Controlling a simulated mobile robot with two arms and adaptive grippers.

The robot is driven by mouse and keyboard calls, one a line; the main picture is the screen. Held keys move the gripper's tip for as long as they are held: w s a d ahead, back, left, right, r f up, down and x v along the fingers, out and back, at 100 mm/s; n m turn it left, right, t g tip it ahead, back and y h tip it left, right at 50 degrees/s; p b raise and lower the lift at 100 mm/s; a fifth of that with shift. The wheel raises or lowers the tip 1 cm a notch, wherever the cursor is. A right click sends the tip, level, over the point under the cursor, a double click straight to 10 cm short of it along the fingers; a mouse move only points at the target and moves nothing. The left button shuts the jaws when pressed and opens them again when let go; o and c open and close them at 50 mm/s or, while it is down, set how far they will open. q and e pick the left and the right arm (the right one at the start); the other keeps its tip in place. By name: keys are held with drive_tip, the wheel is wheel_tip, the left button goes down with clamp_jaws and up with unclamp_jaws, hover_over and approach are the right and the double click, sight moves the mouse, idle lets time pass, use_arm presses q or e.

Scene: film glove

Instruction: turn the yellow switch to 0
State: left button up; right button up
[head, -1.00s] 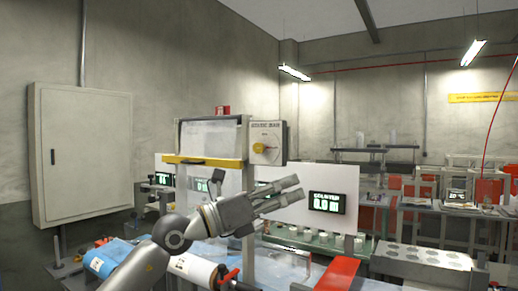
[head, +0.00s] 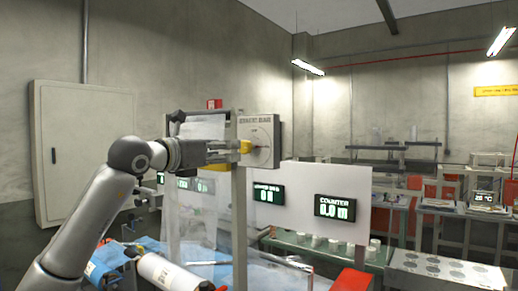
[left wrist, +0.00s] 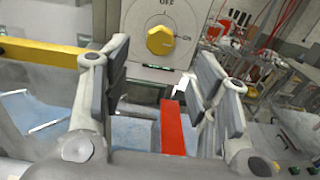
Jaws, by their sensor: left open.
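The yellow switch (left wrist: 160,40) is a round knob on a pale panel (left wrist: 138,18). In the left wrist view the panel shows "OFF" above the knob and a mark to its right. In the head view the switch (head: 246,147) sits on the static bar box (head: 264,128), partly hidden by my gripper. My left gripper (head: 236,151) is level with the switch, just to its left. In the left wrist view my left gripper (left wrist: 165,66) is open, with the knob beyond and between the fingertips. I cannot tell whether they touch. My right gripper is not in view.
A yellow bar (left wrist: 40,54) runs left of the fingers in the left wrist view. A white board with a counter display (head: 334,207) stands right of the box. A red part (left wrist: 173,128) lies below. A grey cabinet (head: 85,150) is on the left wall.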

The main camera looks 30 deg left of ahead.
sight(243, 146)
use_arm(q)
drive_tip(key=w+p, duration=0.2)
drive_tip(key=w+r+p, duration=0.1)
drive_tip(key=w+p, duration=0.1)
drive_tip(key=w, duration=0.1)
drive_tip(key=shift+d, duration=0.2)
drive_tip(key=w+p, duration=0.1)
drive_tip(key=w, duration=0.2)
drive_tip(key=shift+w+d+f, duration=0.15)
drive_tip(key=shift+w+f+p, duration=0.1)
drive_tip(key=shift+w+p, duration=0.2)
drive_tip(key=shift+w, duration=0.3)
drive_tip(key=shift+c, duration=1.1)
drive_tip(key=c, duration=0.8)
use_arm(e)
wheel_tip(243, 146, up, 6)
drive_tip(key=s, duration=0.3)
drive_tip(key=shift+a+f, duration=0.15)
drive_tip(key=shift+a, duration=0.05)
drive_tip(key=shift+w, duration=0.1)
